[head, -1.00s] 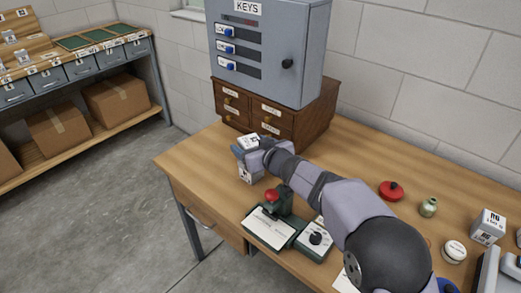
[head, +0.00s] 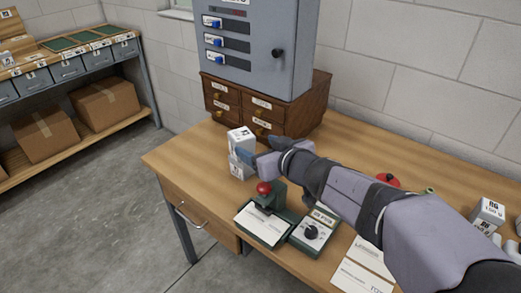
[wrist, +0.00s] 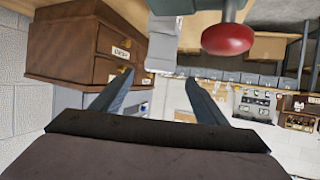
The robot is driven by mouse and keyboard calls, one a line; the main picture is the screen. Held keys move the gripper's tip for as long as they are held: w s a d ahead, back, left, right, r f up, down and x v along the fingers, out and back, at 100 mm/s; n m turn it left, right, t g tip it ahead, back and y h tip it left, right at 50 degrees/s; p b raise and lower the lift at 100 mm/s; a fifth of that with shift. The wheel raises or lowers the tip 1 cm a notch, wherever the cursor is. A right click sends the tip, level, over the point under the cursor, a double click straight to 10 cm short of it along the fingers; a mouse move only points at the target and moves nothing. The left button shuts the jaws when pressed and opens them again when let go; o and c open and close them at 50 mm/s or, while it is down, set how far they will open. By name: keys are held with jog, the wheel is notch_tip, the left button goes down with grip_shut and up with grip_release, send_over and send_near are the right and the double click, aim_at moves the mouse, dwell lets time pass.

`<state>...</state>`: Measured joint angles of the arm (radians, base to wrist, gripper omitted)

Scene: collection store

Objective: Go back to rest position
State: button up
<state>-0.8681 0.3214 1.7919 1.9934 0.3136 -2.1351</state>
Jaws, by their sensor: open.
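My gripper (head: 262,161) is open and empty at the left end of the table, just right of two stacked white boxes. The upper box (head: 241,139) rests on the lower box (head: 238,168), and its edges look roughly in line with it. In the wrist view my two fingers are spread apart (wrist: 160,76) with nothing between them. Whether a finger still touches the boxes, I cannot tell.
A green press with a red knob (head: 264,188) stands below my forearm, beside a dial unit (head: 311,233). A wooden drawer cabinet (head: 318,103) under a grey key cabinet (head: 295,50) stands behind. A red lid (head: 387,179) and labelled cards (head: 362,277) lie right.

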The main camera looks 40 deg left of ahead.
jog(key=shift+s+d+r, duration=0.1)
jog(key=shift+d, duration=0.2)
dwell(0.4)
jog(key=d+m+g+h+p, duration=0.2)
jog(key=d+m+h+p, duration=0.65)
jog(key=d, duration=1.55)
jog(key=s+d+m+g+h+p, duration=0.1)
jog(key=s+d+p, duration=0.3)
jog(key=d, duration=0.5)
jog(key=s+d+m+g+h+p, duration=0.1)
jog(key=s+d+p, duration=0.3)
jog(key=d, duration=0.5)
jog(key=s+d+m+g+h+p, duration=0.1)
jog(key=s+d+m+h+p, duration=0.1)
jog(key=s+d, duration=0.3)
jog(key=d+m+p, duration=0.1)
jog(key=d, duration=0.3)
jog(key=shift+d+f+p, duration=0.25)
jog(key=shift+d+p, duration=0.15)
